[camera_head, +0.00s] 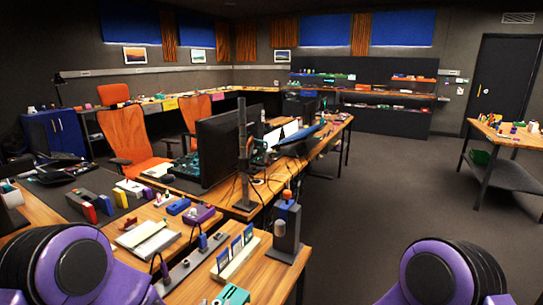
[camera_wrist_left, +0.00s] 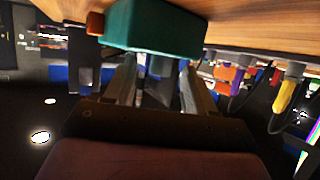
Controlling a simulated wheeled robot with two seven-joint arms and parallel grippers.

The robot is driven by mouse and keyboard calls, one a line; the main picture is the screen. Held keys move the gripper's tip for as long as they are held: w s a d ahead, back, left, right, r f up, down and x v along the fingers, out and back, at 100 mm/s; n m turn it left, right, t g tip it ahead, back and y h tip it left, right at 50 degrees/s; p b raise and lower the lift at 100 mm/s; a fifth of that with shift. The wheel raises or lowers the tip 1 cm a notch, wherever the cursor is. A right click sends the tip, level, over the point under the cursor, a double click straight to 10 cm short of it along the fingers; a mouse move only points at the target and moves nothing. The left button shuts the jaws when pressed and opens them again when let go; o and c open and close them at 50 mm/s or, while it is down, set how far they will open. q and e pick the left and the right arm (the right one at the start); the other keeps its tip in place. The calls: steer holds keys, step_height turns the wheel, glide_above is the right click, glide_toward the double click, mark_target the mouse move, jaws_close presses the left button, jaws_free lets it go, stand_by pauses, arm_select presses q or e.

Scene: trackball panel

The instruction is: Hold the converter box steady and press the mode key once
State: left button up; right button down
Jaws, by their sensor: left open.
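A teal box (camera_wrist_left: 155,35), which I take to be the converter box, sits at the wooden table's edge in the left wrist view. A teal box also shows at the bottom edge of the head view (camera_head: 233,295), partly cut off. A small orange-red block (camera_wrist_left: 95,23) is at the box's left end in the wrist view; I cannot tell whether it is the mode key. My left gripper (camera_wrist_left: 160,75) is open, its two fingers apart and pointing at the box. Whether they touch it is unclear. My right gripper is out of view.
A photo holder (camera_head: 235,257), a dark grey upright device (camera_head: 287,228) and a grey power strip (camera_head: 190,262) stand near the teal box. Monitors (camera_head: 222,145) are further back. Cables and plugs (camera_wrist_left: 285,92) hang near the table edge.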

arm_select(q)
steer(key=v, duration=1.2)
steer(key=o, duration=0.3)
steer(key=shift+r, duration=0.1)
steer(key=p+v, duration=0.6)
steer(key=shift+p, duration=0.4)
